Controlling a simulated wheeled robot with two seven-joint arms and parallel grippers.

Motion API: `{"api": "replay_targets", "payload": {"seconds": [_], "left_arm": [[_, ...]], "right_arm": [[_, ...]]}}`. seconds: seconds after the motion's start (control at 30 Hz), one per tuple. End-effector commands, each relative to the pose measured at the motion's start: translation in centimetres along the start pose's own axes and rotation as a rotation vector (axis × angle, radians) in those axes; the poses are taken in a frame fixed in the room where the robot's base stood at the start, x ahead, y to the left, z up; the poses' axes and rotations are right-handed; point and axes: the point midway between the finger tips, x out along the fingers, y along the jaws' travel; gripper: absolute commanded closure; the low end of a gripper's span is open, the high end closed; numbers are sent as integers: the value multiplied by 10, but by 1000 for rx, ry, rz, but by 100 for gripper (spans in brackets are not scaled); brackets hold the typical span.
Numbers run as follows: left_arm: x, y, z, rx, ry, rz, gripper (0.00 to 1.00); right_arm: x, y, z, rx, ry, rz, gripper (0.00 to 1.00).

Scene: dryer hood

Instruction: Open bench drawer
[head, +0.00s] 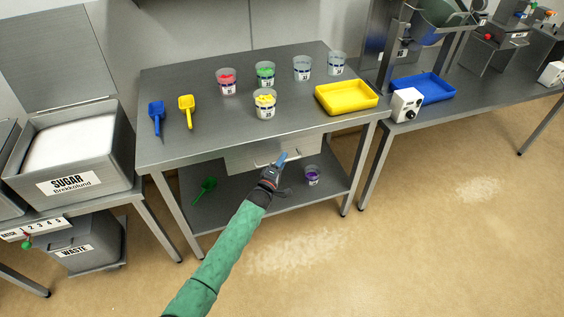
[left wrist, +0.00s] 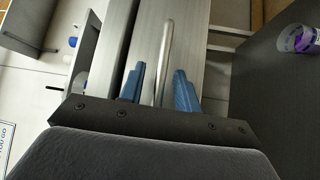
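The bench drawer (head: 240,159) is a grey metal front under the edge of the steel bench top (head: 205,135). It looks shut. Its bar handle (head: 259,164) is partly hidden by my left gripper (head: 281,160). In the left wrist view the handle (left wrist: 166,52) runs lengthwise between the two blue fingers of my left gripper (left wrist: 160,78). The fingers are apart, with a visible gap on each side of the bar, and hold nothing. How deep the bar sits between them is hard to tell. My right gripper is not in view.
On the bench stand several cups (head: 265,103), a yellow tray (head: 346,97), a blue scoop (head: 157,115) and a yellow scoop (head: 187,110). The lower shelf holds a green scoop (head: 205,187) and a purple-filled cup (head: 312,176). The floor (head: 400,250) in front is clear.

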Motion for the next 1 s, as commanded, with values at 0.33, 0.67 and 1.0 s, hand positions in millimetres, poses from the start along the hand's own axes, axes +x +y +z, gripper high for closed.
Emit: {"api": "replay_targets", "payload": {"seconds": [0.33,0.67,1.0], "left_arm": [[0,0,0,0,0,0,100],[-12,3,11,-3,0,-2,100],[-64,18,63,-5,0,-3,100]], "right_arm": [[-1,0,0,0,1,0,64],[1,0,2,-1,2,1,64],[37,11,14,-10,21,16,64]]}}
